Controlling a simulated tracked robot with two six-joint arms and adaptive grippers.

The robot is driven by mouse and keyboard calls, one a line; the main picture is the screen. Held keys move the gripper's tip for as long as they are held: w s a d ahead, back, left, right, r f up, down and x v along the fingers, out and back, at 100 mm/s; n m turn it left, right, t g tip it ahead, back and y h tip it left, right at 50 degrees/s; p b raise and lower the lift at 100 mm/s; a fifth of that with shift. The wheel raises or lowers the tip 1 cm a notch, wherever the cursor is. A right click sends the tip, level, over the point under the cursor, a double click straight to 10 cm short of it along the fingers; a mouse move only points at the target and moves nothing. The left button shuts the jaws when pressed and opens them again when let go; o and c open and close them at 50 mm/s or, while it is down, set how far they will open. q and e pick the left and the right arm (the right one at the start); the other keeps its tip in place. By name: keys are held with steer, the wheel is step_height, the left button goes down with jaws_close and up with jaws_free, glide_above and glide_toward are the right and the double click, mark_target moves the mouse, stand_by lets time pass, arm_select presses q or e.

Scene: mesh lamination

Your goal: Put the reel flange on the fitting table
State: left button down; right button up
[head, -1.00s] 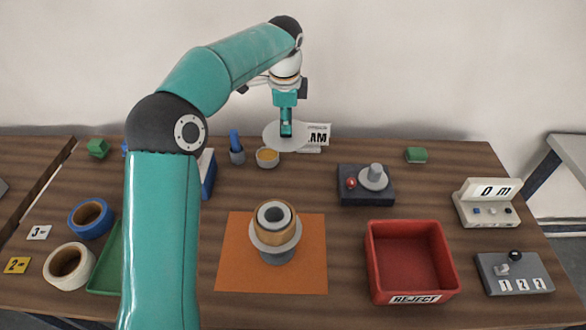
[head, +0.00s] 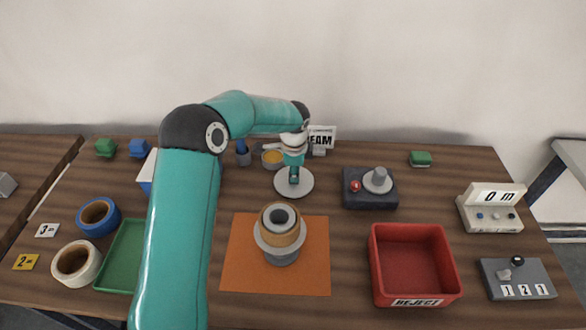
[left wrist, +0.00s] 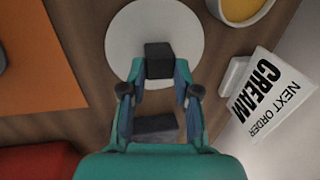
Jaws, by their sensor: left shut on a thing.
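The reel flange is a pale round disc (head: 306,186) with a dark block at its centre; the disc also shows in the left wrist view (left wrist: 122,38). My left gripper (head: 294,172) is shut on that block, with the disc beneath the fingers. In the left wrist view the two fingers (left wrist: 158,72) press on the block from both sides. The disc is over bare wood behind the orange mat (head: 240,270); I cannot tell whether it touches the wood. No part is clearly marked as the fitting table. My right gripper is not in view.
A tan roll (head: 280,216) stands on a grey base on the mat. A dark box (head: 370,198) with a red button is right of the disc. A red reject bin (head: 415,265) is front right. A bowl (head: 272,160) and a CREAM sign (head: 322,138) are close behind.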

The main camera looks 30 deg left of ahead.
mark_target(294, 189)
arm_select(q)
steer(key=c, duration=0.8)
jaws_free()
steer(key=shift+f, duration=0.1)
steer(key=shift+c, duration=0.2)
step_height(294, 189, up, 12)
steer(key=s+d+b, duration=0.1)
steer(key=s, duration=0.1)
steer(key=shift+d+f, duration=0.1)
